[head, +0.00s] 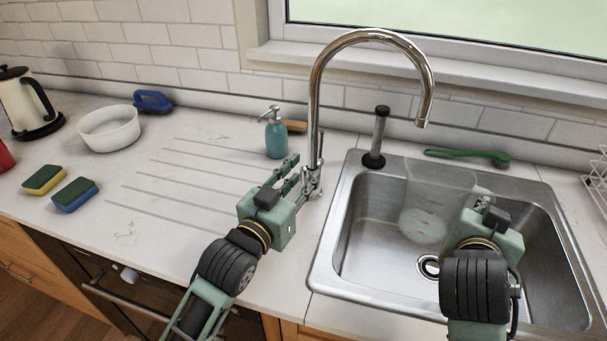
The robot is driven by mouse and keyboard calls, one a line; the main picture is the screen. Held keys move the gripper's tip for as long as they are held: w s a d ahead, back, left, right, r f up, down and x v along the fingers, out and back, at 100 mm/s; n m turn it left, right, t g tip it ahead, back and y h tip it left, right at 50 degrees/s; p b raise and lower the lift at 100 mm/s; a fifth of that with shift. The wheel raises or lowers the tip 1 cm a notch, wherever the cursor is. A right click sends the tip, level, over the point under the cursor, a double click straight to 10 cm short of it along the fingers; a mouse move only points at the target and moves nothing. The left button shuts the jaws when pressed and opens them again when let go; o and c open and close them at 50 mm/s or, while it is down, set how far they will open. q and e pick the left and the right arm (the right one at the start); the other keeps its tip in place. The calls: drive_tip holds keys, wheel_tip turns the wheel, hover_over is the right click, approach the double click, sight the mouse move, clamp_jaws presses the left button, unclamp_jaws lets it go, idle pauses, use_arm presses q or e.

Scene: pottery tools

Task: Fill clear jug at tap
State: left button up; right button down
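The clear jug (437,186) has red marks on its side and is held over the sink basin, its open top below the tap spout (422,122). My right gripper (482,207) is at the jug's right side and appears shut on it; the jug partly hides the fingertips. No water stream shows at the spout, and I cannot tell whether the jug holds water. The chrome tap (314,110) stands left of the sink, with its lever near its base (311,184). My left gripper (292,174) is open beside the tap base, its fingertips close to the lever.
The steel sink (348,228) has a drain (428,266). A teal soap bottle (275,135) stands near my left gripper. A white bowl (109,130), sponges (74,194) and a kettle (25,100) are left.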

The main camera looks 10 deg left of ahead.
use_arm(q)
drive_tip(key=shift+w+d, duration=0.25)
drive_tip(key=shift+w, duration=0.3)
clamp_jaws()
